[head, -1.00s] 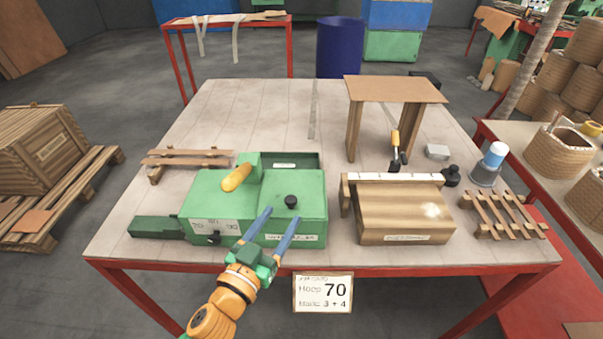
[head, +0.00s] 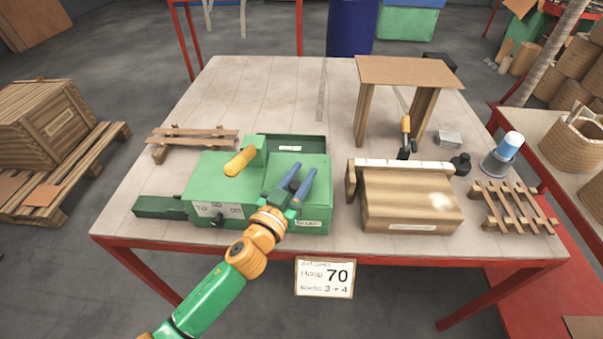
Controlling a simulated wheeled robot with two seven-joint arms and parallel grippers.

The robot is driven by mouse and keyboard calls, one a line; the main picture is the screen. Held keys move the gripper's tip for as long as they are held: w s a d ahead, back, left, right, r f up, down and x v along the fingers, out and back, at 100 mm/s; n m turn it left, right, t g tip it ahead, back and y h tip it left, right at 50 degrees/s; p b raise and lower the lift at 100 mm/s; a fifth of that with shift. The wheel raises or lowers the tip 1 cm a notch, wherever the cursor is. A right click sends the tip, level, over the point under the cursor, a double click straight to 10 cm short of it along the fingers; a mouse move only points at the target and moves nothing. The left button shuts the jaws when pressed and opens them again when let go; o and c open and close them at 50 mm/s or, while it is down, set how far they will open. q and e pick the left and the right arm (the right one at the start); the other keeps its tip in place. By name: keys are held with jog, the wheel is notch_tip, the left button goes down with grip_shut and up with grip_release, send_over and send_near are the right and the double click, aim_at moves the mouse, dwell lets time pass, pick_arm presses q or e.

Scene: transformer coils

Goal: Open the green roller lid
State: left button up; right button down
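The green roller machine (head: 232,190) stands on the table, left of centre, with a yellow-orange handle (head: 240,161) on top. Its green lid (head: 318,188) is down at the right part of the body. A black knob (head: 294,185) stands on the lid. My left gripper (head: 301,172) is over the lid with its two blue fingers apart, one on each side of the knob. I cannot tell whether the fingers touch the knob. My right gripper is not in view.
A wooden box-like block (head: 410,205) stands right of the machine. A small cardboard-topped stand (head: 408,71) is behind it. Wooden slat racks (head: 515,207) lie at the right and left. The table's back middle (head: 270,95) is clear.

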pick_arm(q)
grip_shut()
dwell(1.1)
